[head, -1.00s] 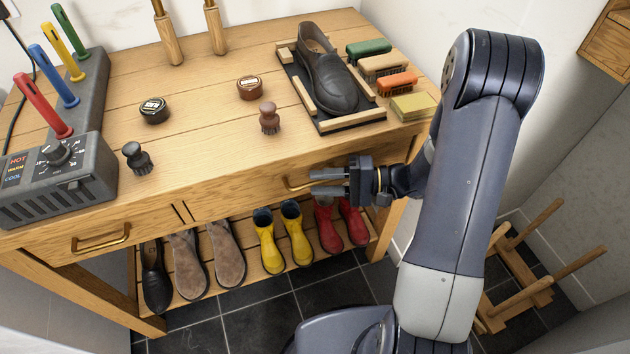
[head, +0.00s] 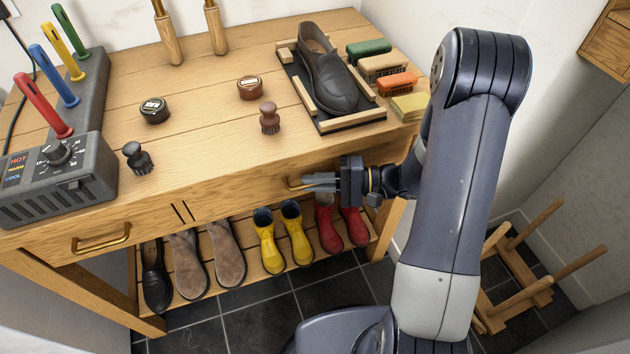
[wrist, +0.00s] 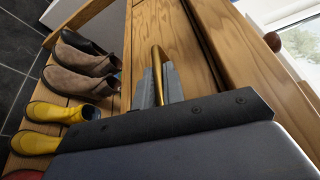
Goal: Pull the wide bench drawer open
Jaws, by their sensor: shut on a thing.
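The wide bench drawer (head: 245,192) is the right-hand drawer front under the bench top, and it sits flush with the bench. Its brass handle (head: 292,184) is partly hidden by my gripper (head: 318,182). In the wrist view the handle (wrist: 156,70) runs between the fingers of my gripper (wrist: 160,85). The fingers are shut on the handle. My arm reaches in from the right.
A narrower drawer with a brass handle (head: 100,240) is at the left. Yellow boots (head: 295,232), red boots (head: 330,228) and brown boots (head: 228,252) stand on the rack below. A shoe tray (head: 345,122) is on the bench top. A wooden rack (head: 520,265) stands on the floor at the right.

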